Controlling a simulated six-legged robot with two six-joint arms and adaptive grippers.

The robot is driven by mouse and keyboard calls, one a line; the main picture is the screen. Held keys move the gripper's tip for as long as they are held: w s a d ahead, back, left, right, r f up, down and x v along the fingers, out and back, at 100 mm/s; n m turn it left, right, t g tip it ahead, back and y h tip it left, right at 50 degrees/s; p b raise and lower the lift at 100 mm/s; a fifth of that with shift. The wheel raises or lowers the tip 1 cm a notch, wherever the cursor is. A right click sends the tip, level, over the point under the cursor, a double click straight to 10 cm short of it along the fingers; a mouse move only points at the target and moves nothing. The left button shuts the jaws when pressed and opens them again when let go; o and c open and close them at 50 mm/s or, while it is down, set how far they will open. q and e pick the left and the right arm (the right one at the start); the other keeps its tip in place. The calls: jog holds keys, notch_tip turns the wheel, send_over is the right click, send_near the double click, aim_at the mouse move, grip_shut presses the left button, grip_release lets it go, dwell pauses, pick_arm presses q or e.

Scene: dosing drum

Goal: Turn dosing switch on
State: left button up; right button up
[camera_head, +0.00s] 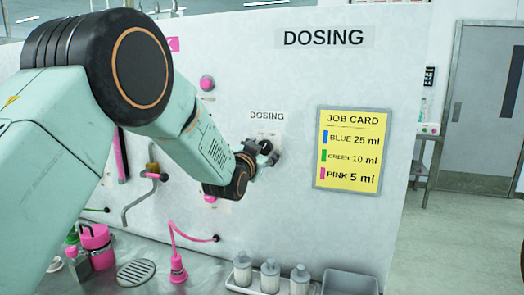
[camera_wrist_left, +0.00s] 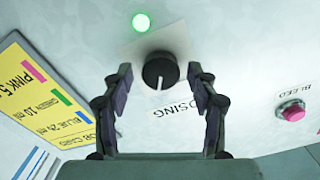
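The dosing switch (camera_wrist_left: 160,70) is a black round knob on the white panel, by the DOSING label (camera_wrist_left: 172,107). In the wrist view it sits between the fingertips of my left gripper (camera_wrist_left: 160,78), with a gap on each side. The fingers are open. A green light (camera_wrist_left: 141,21) glows beside the knob. In the head view my left gripper (camera_head: 268,153) reaches the panel just below the small DOSING label (camera_head: 267,116) and mostly hides the knob. My right gripper is not in view.
A yellow job card (camera_head: 349,150) hangs right of the switch. A pink button (camera_wrist_left: 292,113) marked BLEED is near it in the wrist view. Several white bottles (camera_head: 270,276) and a grey bin (camera_head: 350,283) stand below on the counter. A pink hose fitting (camera_head: 178,268) is left of them.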

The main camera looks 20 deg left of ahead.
pick_arm(q)
jog(key=shift+w, duration=0.1)
jog(key=s, duration=1.2)
jog(key=shift+a, duration=0.2)
dwell(0.4)
